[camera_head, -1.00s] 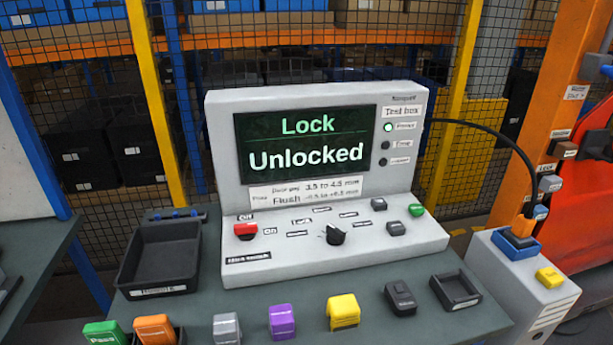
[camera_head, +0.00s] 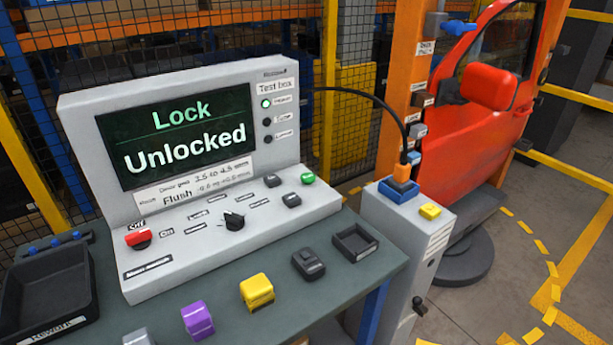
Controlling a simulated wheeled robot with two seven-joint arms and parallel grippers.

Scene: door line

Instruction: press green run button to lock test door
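The test box (camera_head: 75,125) stands on a dark bench, its screen (camera_head: 190,135) reading "Lock" and "Unlocked". The green button (camera_head: 308,179) sits at the right end of its sloped panel. A black rotary knob (camera_head: 234,221), dark buttons and a red switch (camera_head: 138,239) share that panel. The red test door (camera_head: 490,140) stands at the right beside an orange post. Neither of my grippers is in view.
On the bench are a black rework tray (camera_head: 45,297), a purple block (camera_head: 197,320), a yellow block (camera_head: 257,291), a dark grey device (camera_head: 308,264) and a small empty black tray (camera_head: 355,243). Clear floor with yellow dashed marks lies at the lower right.

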